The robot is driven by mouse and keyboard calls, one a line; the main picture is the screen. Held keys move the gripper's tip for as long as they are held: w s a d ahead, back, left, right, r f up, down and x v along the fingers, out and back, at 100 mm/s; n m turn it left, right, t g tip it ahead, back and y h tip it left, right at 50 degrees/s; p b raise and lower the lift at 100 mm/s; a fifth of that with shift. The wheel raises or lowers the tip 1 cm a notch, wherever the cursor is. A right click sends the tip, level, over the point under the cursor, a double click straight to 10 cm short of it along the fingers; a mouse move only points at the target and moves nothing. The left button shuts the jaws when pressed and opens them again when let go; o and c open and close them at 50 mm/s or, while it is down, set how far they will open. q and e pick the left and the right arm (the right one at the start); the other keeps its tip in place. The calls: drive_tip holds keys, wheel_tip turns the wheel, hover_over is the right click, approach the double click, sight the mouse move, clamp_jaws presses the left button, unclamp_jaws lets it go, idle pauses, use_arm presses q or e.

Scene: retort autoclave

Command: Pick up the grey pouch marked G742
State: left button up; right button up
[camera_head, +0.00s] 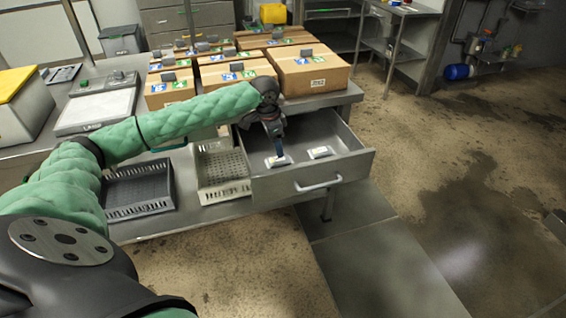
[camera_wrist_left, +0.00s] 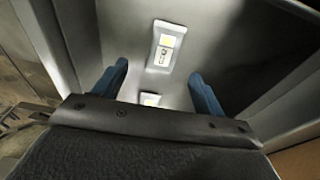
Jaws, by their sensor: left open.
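Two small grey pouches with pale labels lie flat and apart in the open metal drawer (camera_head: 345,163). One pouch (camera_head: 278,161) is under my left gripper (camera_head: 275,147); the other pouch (camera_head: 320,152) lies to its right. My left gripper reaches down into the drawer, open and empty. In the left wrist view its blue fingers (camera_wrist_left: 158,84) stand wide apart. One pouch (camera_wrist_left: 150,99) shows low between them, partly hidden by the gripper body; another pouch (camera_wrist_left: 166,47) lies beyond the fingertips. The markings are too small to read, so I cannot tell which is G742.
Several cardboard boxes (camera_head: 310,72) stand on the steel table behind the drawer. A black crate (camera_head: 139,189) and a white perforated basket (camera_head: 224,174) sit left of it. The drawer walls surround the gripper closely. The floor (camera_head: 440,150) at right is open.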

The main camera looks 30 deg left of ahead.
sight(278, 159)
use_arm(q)
wheel_tip(278, 159, down, 2)
drive_tip(key=shift+w+d+f, duration=0.1)
drive_tip(key=shift+w+d, duration=0.05)
drive_tip(key=shift+w+f, duration=0.1)
drive_tip(key=shift+f, duration=0.5)
drive_tip(key=shift+w+f+p, duration=0.15)
drive_tip(key=shift+f+p, duration=0.05)
drive_tip(key=shift+f, duration=0.8)
drive_tip(key=shift+w+f+p, duration=0.15)
drive_tip(key=shift+f, duration=0.8)
drive_tip(key=c, duration=1.1)
use_arm(e)
drive_tip(key=r, duration=0.3)
drive_tip(key=shift+s+d+r, duration=0.15)
drive_tip(key=shift+s, duration=0.1)
